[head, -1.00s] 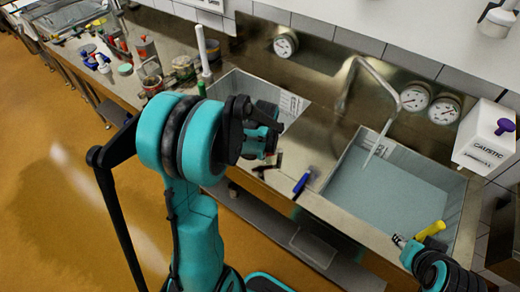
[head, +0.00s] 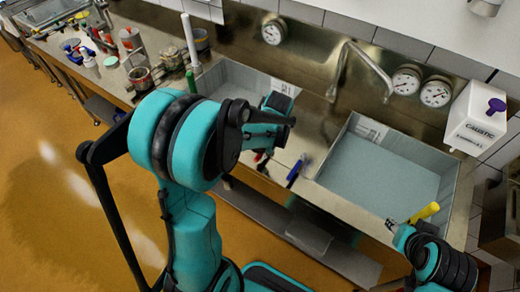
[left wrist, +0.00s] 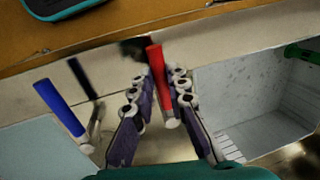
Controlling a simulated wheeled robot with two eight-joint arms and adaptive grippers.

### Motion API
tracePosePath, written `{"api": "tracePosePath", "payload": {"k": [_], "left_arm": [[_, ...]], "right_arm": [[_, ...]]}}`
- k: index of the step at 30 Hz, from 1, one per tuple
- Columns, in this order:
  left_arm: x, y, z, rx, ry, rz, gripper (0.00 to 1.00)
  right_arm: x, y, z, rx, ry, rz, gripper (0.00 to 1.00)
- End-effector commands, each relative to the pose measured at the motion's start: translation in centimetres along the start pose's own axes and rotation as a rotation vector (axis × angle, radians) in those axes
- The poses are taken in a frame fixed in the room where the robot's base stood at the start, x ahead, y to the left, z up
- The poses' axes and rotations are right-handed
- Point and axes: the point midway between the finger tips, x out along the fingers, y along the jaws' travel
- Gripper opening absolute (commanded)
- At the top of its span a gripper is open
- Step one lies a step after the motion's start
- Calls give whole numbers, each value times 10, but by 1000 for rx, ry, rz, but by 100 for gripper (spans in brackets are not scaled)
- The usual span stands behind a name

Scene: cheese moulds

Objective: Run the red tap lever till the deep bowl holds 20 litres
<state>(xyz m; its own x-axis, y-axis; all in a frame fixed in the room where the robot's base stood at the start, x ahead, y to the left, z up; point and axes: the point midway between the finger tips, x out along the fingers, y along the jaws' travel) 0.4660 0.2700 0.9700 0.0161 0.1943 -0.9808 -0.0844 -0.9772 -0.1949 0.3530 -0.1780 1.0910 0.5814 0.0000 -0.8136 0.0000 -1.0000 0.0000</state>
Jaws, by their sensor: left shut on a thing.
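The red lever (left wrist: 156,72) stands between the fingers of my left gripper (left wrist: 152,108) in the left wrist view, and the gripper is shut on it. In the head view my left gripper (head: 264,150) is at the counter's front edge, between the two basins, and the lever is mostly hidden. The spout (head: 372,66) hangs over the right basin (head: 449,187), with no stream visible from it. This basin holds a flat grey-blue surface that looks like water.
A blue lever (left wrist: 58,106) and a black lever (left wrist: 80,76) are close beside the red one. A yellow lever (head: 428,210) is near my right arm. The left basin (head: 226,67) looks empty. Gauges (head: 407,80) (head: 273,32) are on the back panel; their readings are too small.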

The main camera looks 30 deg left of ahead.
Motion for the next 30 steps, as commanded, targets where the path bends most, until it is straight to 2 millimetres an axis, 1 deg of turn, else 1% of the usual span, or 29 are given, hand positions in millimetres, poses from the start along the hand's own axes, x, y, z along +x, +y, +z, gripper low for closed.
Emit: {"api": "tracePosePath", "payload": {"k": [16,17,18,19,27,30], "left_arm": [[-1,2,-1,-24,-4,1,0],[-1,2,-1,-24,-4,1,23],[-1,2,-1,-24,-4,1,33],[-1,2,-1,-24,-4,0,36],[-1,2,0,-23,-4,0,36],[-6,2,-1,-22,-4,0,36]], "right_arm": [[0,0,0,0,0,0,36],[0,0,0,0,0,0,36],[0,0,0,0,0,0,36],[0,0,0,0,0,0,36],[0,0,0,0,0,0,36],[0,0,0,0,0,0,36]]}}
